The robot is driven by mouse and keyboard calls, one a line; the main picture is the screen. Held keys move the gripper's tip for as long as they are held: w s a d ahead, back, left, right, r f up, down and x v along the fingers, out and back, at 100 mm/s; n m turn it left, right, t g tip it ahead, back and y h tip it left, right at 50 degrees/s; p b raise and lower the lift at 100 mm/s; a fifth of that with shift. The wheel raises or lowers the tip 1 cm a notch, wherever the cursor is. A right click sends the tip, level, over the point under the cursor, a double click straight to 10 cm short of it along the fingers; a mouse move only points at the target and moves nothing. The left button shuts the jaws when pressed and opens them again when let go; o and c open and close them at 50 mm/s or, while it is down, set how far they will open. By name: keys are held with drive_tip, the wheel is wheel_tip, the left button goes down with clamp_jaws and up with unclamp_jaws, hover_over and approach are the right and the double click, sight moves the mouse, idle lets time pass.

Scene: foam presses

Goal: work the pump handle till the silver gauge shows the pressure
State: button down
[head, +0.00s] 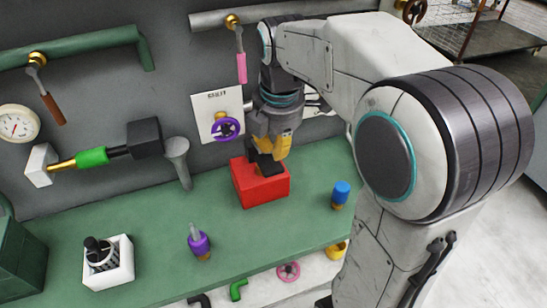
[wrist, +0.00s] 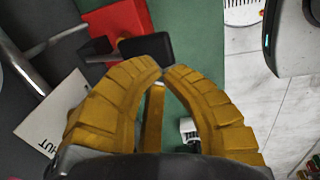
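The gauge (head: 17,123) with a white dial and pale rim is at the left edge of the head view; its reading is too small to tell. A red box (head: 262,190) with a black paddle-like handle (head: 267,165) on top stands on the green bench. My gripper (head: 278,152) with yellow fingers is just above and behind that handle. In the wrist view, the red box (wrist: 100,18) and black handle (wrist: 146,47) lie beyond my fingertips (wrist: 163,69). The fingertips come together with nothing seen between them. Whether they touch the handle is unclear.
A blue-capped part (head: 341,193), a purple one (head: 200,243) and a white-based knob (head: 108,262) stand on the bench (head: 155,215). A green-sleeved lever (head: 92,156) sticks out left.

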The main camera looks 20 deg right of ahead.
drive_tip(key=shift+s+r, duration=0.2)
drive_tip(key=shift+r, duration=0.7)
drive_tip(key=shift+s+r, duration=0.2)
drive_tip(key=shift+r, duration=0.65)
idle(0.3)
